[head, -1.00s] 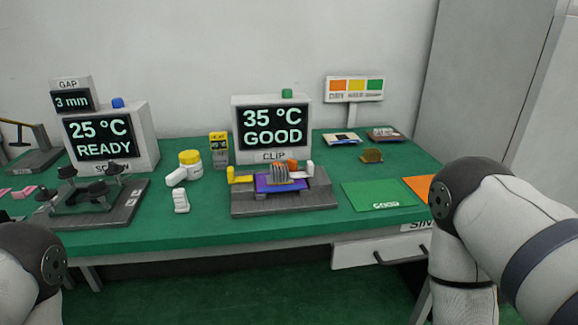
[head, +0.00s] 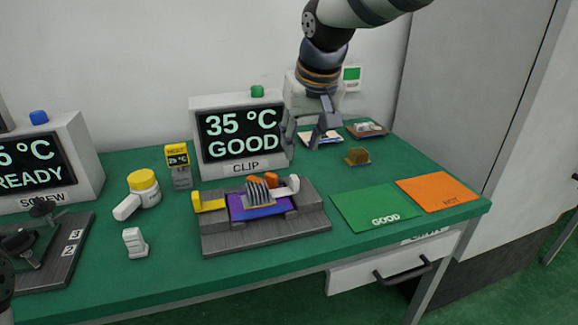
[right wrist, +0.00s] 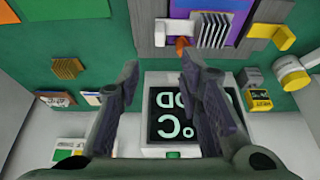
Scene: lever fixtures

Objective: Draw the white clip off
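The white clip (head: 287,188) sits at the right end of the grey fixture (head: 262,238), beside a ribbed grey heatsink (head: 258,192) on a purple board. An orange piece shows behind it. In the right wrist view the white clip (right wrist: 163,26) is upper middle. A yellow clip (head: 209,202) is at the fixture's left end. My right gripper (head: 306,136) is open and empty, above and behind the fixture, in front of the display's right edge. Its open fingers also show in the right wrist view (right wrist: 158,72). My left gripper is out of view.
The CLIP display (head: 242,135) reads 35 °C GOOD and stands behind the fixture. A green GOOD mat (head: 375,207) and an orange HOT mat (head: 437,191) lie to the right. A yellow-lidded jar (head: 144,188) and a small meter (head: 178,166) stand left.

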